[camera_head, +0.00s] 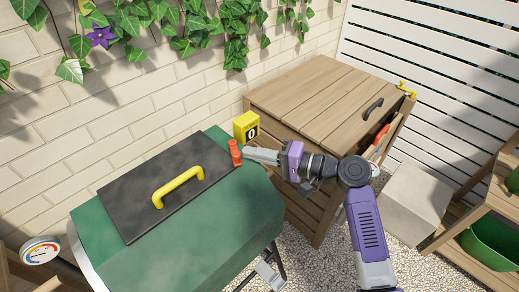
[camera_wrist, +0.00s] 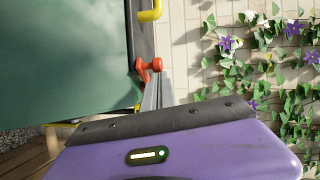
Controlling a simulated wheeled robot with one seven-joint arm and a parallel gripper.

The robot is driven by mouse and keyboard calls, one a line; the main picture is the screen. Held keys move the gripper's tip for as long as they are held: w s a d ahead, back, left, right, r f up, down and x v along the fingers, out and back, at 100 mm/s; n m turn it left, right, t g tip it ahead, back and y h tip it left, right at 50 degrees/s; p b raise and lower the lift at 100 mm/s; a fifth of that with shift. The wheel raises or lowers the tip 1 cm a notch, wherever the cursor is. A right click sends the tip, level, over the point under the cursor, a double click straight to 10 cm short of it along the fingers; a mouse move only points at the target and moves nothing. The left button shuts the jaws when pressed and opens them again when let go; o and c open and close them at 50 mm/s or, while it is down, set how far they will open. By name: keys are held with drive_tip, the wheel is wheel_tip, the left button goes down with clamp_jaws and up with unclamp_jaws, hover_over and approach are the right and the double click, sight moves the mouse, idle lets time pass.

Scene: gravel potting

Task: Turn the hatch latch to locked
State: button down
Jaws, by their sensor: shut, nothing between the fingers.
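The green drum (camera_head: 200,240) has a black hatch (camera_head: 135,190) with a yellow handle (camera_head: 178,187). A red latch (camera_head: 235,152) stands by the hatch's right end. In the wrist view the red latch (camera_wrist: 149,67) is right beyond my fingertips, and part of the yellow handle (camera_wrist: 150,14) shows at the top. My gripper (camera_head: 246,154) reaches in from the right with its fingers shut and nothing held. The fingertips (camera_wrist: 152,84) are at the latch, against it or very close; I cannot tell if they touch. Part of the latch is hidden behind them in the wrist view.
A yellow box marked 0 (camera_head: 246,126) is just behind the latch. A slatted wooden chest (camera_head: 310,95) with a dark handle stands to the right. A brick wall with ivy runs behind. A round gauge (camera_head: 41,251) is at the lower left.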

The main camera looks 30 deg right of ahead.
drive_tip(key=shift+a, duration=0.1)
drive_tip(key=m+h+p, duration=0.1)
drive_tip(key=a+t+h+p, duration=0.1)
drive_tip(key=a+m+t+p, duration=0.1)
drive_tip(key=shift+s+a+r+m+h+p, duration=0.15)
drive_tip(key=shift+s+r+m+h+p, duration=0.15)
drive_tip(key=shift+h, duration=0.1)
drive_tip(key=shift+a+m+t+h+p, duration=0.5)
drive_tip(key=shift+a+m+h+p, duration=0.3)
drive_tip(key=shift+h, duration=0.4)
drive_tip(key=shift+w+a+p, duration=0.2)
drive_tip(key=shift+p, duration=0.1)
drive_tip(key=shift+w+a+f+p, duration=0.1)
drive_tip(key=shift+w+a+p, duration=0.15)
drive_tip(key=shift+a, duration=0.4)
drive_tip(key=shift+w+a+f+p, duration=0.1)
drive_tip(key=shift+w+a, duration=0.15)
drive_tip(key=shift+a, duration=0.4)
drive_tip(key=shift+w+a+p, duration=0.3)
drive_tip(key=shift+w+a, duration=0.55)
drive_tip(key=shift+a, duration=0.2)
drive_tip(key=shift+f, duration=0.1)
